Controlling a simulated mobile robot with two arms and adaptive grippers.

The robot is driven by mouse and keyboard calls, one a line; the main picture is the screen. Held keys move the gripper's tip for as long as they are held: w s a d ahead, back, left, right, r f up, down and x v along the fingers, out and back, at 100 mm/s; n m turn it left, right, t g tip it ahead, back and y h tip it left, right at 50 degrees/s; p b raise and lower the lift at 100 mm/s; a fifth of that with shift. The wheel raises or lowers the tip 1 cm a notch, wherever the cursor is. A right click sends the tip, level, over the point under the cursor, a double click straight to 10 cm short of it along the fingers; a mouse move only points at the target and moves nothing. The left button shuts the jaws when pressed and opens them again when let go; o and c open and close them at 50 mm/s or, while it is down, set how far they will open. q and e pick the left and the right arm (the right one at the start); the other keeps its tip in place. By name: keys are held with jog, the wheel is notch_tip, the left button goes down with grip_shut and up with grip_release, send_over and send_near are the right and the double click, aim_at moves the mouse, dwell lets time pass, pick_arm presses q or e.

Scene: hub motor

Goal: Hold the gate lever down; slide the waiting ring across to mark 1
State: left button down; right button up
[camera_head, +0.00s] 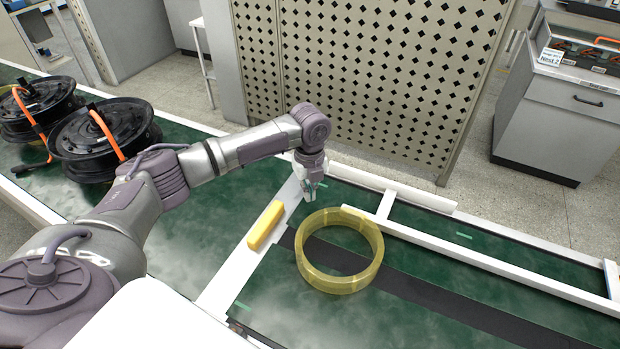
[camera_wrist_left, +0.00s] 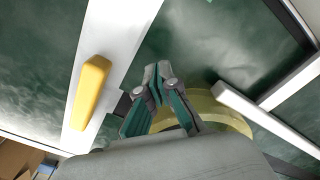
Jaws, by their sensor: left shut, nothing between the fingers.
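A translucent yellow ring (camera_head: 341,280) lies flat on the green belt, partly over a dark strip (camera_head: 440,298). In the left wrist view the ring (camera_wrist_left: 232,117) shows behind my fingers, partly hidden by them. A yellow bar (camera_head: 265,225), probably the gate lever, lies on the white crossbar left of the ring; it also shows in the left wrist view (camera_wrist_left: 90,92). My left gripper (camera_head: 309,195) is shut and empty, pointing down beyond the ring's far left side, apart from the bar. Small green marks (camera_head: 464,236) show on the belt; no number is readable.
White rails (camera_head: 480,262) run along the belt's far side, with a short cross piece (camera_head: 386,205). Black hub motors (camera_head: 104,140) with orange cables stand at the left. A perforated panel (camera_head: 370,80) stands behind the belt. The belt right of the ring is clear.

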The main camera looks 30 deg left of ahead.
pick_arm(q)
notch_tip(320, 180, down, 2)
jog(key=shift+f, duration=0.1)
jog(key=shift+s+d+p, duration=0.8)
jog(key=shift+s+d, duration=0.15)
jog(key=shift+d, duration=0.3)
jog(key=shift+s+d+f, duration=0.1)
jog(key=shift+s+d, duration=0.2)
jog(key=shift+d, duration=0.05)
